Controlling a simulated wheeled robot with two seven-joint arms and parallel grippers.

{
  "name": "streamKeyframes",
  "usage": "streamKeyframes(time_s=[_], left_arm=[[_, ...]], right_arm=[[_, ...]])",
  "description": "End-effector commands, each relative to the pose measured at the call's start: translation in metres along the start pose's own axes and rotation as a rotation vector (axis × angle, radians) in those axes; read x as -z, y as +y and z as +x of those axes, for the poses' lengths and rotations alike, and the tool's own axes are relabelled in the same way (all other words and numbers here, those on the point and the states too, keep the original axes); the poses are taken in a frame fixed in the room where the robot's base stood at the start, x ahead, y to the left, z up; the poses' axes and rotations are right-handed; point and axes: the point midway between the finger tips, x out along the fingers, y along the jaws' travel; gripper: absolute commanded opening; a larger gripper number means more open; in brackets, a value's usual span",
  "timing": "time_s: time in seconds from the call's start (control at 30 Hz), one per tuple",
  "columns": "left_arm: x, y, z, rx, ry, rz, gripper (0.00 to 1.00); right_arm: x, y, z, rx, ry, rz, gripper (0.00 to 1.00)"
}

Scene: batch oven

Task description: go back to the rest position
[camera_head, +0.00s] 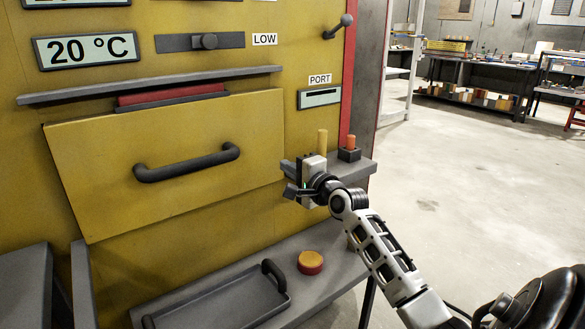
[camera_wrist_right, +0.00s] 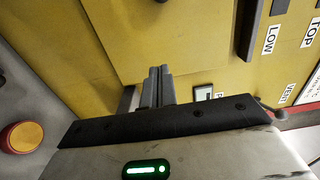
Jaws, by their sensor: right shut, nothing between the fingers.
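My right gripper (camera_head: 290,180) is shut and empty in front of the yellow oven, to the right of the drawer-like door. Its closed fingers also show in the right wrist view (camera_wrist_right: 157,84), pointing toward the yellow panel. The oven door (camera_head: 165,165) hangs tilted, with a dark bar handle (camera_head: 187,163); my right gripper is apart from the handle, to its right. A red object (camera_head: 170,94) shows in the gap above the door. My left gripper is in neither view.
A yellow cylinder (camera_head: 322,142) and an orange peg in a dark block (camera_head: 350,150) stand near my right gripper. Below are a grey tray (camera_head: 225,304) and a red-yellow button (camera_head: 310,262). A knobbed lever (camera_head: 338,27) sticks out upper right. Open floor lies to the right.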

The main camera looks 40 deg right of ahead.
Motion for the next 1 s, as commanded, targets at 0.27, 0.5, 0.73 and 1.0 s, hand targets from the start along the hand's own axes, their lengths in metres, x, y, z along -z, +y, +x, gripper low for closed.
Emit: streamKeyframes(time_s=[0.27,0.5,0.73,1.0], left_arm=[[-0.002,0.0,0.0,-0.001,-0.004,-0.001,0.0],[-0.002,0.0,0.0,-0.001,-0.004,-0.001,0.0],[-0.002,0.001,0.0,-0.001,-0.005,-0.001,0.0],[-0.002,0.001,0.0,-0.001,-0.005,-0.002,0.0]], right_arm=[[0.0,0.0,-0.008,-0.001,0.0,0.0,0.0],[-0.021,0.032,-0.015,-0.056,-0.028,-0.103,0.0],[-0.111,0.149,-0.073,-0.232,-0.202,-0.576,0.0],[-0.228,0.249,-0.201,-0.292,-0.531,-1.163,0.0]])
